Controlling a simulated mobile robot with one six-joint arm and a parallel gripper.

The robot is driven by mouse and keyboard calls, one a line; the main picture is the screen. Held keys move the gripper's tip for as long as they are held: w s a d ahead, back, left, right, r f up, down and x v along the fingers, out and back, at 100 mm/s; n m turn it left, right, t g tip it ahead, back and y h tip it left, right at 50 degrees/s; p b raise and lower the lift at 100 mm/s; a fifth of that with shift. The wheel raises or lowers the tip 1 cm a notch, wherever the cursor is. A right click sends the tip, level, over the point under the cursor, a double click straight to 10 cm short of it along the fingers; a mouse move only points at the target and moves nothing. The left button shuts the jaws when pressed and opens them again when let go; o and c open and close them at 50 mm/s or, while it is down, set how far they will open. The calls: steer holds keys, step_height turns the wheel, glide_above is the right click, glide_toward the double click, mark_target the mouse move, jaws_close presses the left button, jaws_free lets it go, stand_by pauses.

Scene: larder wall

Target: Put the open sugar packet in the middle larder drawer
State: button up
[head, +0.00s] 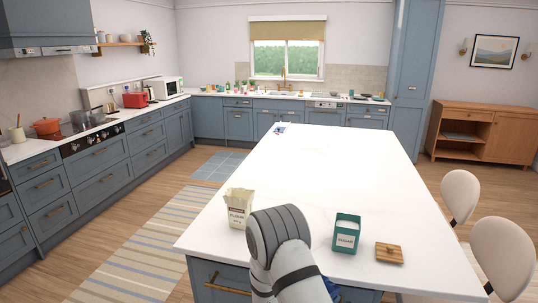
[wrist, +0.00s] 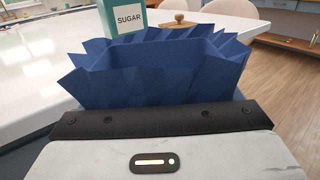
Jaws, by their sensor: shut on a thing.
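The open sugar packet (wrist: 155,72) is dark blue with a jagged, open top and fills the middle of the wrist view. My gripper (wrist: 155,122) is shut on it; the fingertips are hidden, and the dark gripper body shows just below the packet. In the head view only a small blue piece of the packet (head: 331,288) shows beside my arm, at the island's near edge. The packet's contents cannot be seen. I cannot pick out the middle larder drawer in either view. A tall blue cupboard (head: 411,80) stands at the back right, shut.
The white island top (head: 310,165) holds a flour bag (head: 238,208), a green sugar tin (head: 346,233) and a wooden lid (head: 389,253). Its far middle is mostly clear. Pale chairs (head: 503,258) stand at the right. Striped rug and open floor lie left.

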step_height(320, 180, up, 12)
steer(key=w+n+t+y, duration=0.2)
steer(key=n+t+y, duration=0.3)
steer(key=y, duration=0.3)
steer(key=shift+n, duration=0.7)
